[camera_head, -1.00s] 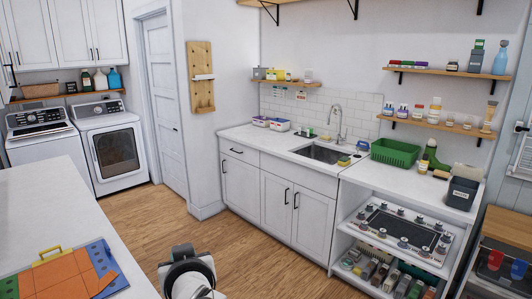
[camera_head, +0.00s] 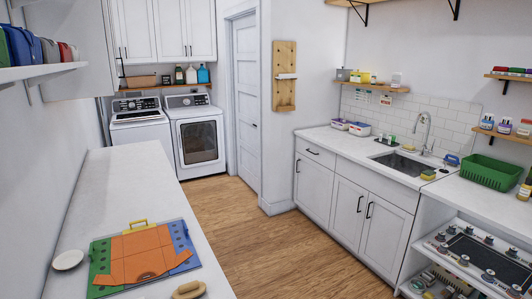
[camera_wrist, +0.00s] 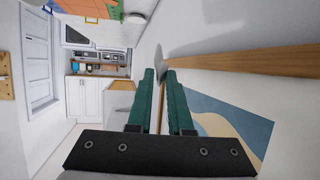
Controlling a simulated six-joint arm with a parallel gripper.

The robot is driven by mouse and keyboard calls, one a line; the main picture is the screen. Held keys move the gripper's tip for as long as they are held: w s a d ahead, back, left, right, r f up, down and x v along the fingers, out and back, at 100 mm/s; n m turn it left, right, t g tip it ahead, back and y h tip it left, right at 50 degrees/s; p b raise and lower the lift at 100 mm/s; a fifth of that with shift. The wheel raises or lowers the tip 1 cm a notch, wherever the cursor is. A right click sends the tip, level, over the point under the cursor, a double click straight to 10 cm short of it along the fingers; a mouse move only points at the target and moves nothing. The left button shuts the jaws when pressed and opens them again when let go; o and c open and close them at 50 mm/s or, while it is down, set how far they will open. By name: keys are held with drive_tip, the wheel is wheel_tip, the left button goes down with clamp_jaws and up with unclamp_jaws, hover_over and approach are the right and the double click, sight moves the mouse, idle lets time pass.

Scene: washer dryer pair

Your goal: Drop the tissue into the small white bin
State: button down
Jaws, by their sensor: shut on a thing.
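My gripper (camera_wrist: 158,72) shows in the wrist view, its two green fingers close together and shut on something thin. A pale grey, flat thing (camera_wrist: 182,48) at the fingertips looks like the tissue, though its shape is hard to make out. The gripper is out of the head view. No small white bin can be made out in either current view. A round white dish-like thing (camera_head: 68,260) lies on the left counter, and I cannot tell what it is.
The left counter (camera_head: 115,185) holds an orange, green and blue board (camera_head: 140,255) and a tan object (camera_head: 188,289). A wall shelf (camera_head: 40,72) with several coloured items overhangs at left. Wooden floor (camera_head: 240,225) is open between this counter and the sink cabinets (camera_head: 345,205).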

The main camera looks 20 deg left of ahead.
drive_tip(key=s+d+f+m+t+h, duration=0.2)
drive_tip(key=s+d+f, duration=0.3)
drive_tip(key=d, duration=0.4)
drive_tip(key=f, duration=0.5)
drive_tip(key=shift+d+f, duration=0.2)
drive_tip(key=shift+d, duration=0.15)
drive_tip(key=c, duration=0.8)
unclamp_jaws()
drive_tip(key=shift+o, duration=0.2)
drive_tip(key=shift+s, duration=0.1)
drive_tip(key=v, duration=1.2)
drive_tip(key=shift+f, duration=0.25)
